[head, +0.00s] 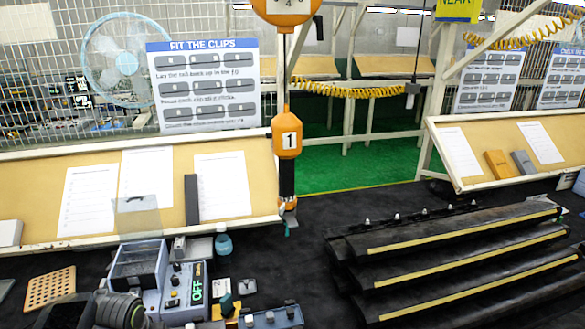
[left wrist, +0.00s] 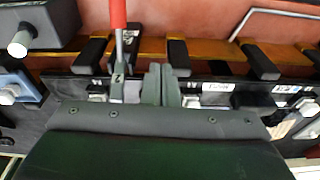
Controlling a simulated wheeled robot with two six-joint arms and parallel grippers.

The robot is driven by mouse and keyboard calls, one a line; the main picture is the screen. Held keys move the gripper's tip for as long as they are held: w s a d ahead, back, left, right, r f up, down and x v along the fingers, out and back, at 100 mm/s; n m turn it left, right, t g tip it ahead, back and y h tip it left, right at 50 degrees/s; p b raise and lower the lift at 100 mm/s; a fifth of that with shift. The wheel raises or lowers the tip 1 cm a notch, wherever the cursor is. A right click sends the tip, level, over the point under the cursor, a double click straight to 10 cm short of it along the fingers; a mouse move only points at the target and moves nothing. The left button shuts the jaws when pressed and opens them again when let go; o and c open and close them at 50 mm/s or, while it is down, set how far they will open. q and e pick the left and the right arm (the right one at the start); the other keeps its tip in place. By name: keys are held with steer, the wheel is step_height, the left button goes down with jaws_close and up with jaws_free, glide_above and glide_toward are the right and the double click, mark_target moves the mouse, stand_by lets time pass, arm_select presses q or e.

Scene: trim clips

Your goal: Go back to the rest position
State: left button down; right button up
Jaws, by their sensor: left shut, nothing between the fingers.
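In the left wrist view my left gripper (left wrist: 159,84) shows its two grey fingers together, with nothing between them. Behind them is an orange-brown strip (left wrist: 215,53) with several black blocks on it. A red-handled tool (left wrist: 118,15) stands upright just left of the fingers; I cannot tell whether it touches them. In the head view I cannot make out my left gripper clearly, and my right gripper is not in view. Black trim rails (head: 460,250) with yellow strips lie stacked in steps at the right of the dark table.
A grey box device (head: 178,295) with an OFF display stands at the lower left, near a perforated tan board (head: 50,287) and a blue bottle (head: 223,242). An orange hanging unit (head: 287,138) marked 1 hangs over the table's back edge. Dark table between device and rails looks mostly clear.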

arm_select(q)
steer(key=s+d+m+t+y, duration=0.1)
steer(key=s+d+m+t, duration=0.1)
steer(key=s, duration=2.4)
step_height(320, 180, down, 32)
steer(key=a+g+b, duration=0.2)
steer(key=b, duration=0.6)
steer(key=s+d+f+b, duration=0.1)
steer(key=s+f+b, duration=0.2)
steer(key=s+f, duration=0.4)
steer(key=s+f+b, duration=0.3)
steer(key=s+f, duration=0.5)
steer(key=f, duration=0.7)
steer(key=shift+d+f+g+h+b, duration=0.3)
steer(key=shift+d+f+g, duration=0.05)
steer(key=shift+g, duration=0.05)
